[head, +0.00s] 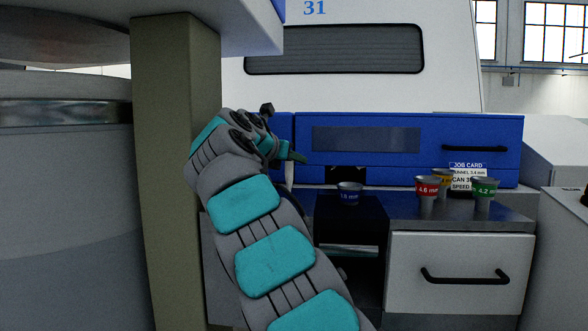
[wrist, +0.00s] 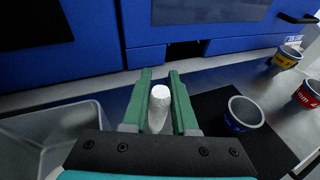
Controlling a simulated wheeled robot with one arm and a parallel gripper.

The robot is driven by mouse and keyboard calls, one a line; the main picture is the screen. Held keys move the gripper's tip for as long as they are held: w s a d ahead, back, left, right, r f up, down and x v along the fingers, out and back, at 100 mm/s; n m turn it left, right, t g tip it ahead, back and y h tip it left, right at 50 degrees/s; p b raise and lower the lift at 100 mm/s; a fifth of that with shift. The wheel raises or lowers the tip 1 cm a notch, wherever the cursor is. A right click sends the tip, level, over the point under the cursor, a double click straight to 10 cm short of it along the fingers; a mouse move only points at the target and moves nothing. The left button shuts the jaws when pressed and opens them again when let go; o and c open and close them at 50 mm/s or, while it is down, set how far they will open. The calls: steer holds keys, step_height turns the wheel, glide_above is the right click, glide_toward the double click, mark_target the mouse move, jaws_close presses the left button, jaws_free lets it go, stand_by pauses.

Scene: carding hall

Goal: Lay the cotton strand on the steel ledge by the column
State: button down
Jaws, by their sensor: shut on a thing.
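My gripper (head: 293,157) is beside the beige column (head: 175,170), to its right, in front of the blue machine panel. In the wrist view my gripper (wrist: 160,78) has its green fingers shut on the white cotton strand (wrist: 160,104), whose rounded end shows between them. In the head view the strand (head: 288,176) hangs below the fingers as a thin white piece. The steel ledge (head: 400,211) runs below the blue panel; it also shows in the wrist view (wrist: 208,79). My arm hides part of the ledge near the column.
A blue-banded cup (head: 349,194) stands on a dark patch. Red (head: 427,189), yellow (head: 446,175) and green (head: 484,193) cups stand right, by a job card (head: 467,165). A grey open bin (wrist: 42,128) is left in the wrist view. A white drawer (head: 460,270) is below.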

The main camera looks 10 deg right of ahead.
steer(key=shift+f, duration=0.15)
steer(key=c, duration=0.7)
jaws_free()
steer(key=shift+s+a+r, duration=0.25)
steer(key=shift+s, duration=0.05)
steer(key=p+v, duration=0.2)
steer(key=v, duration=0.9)
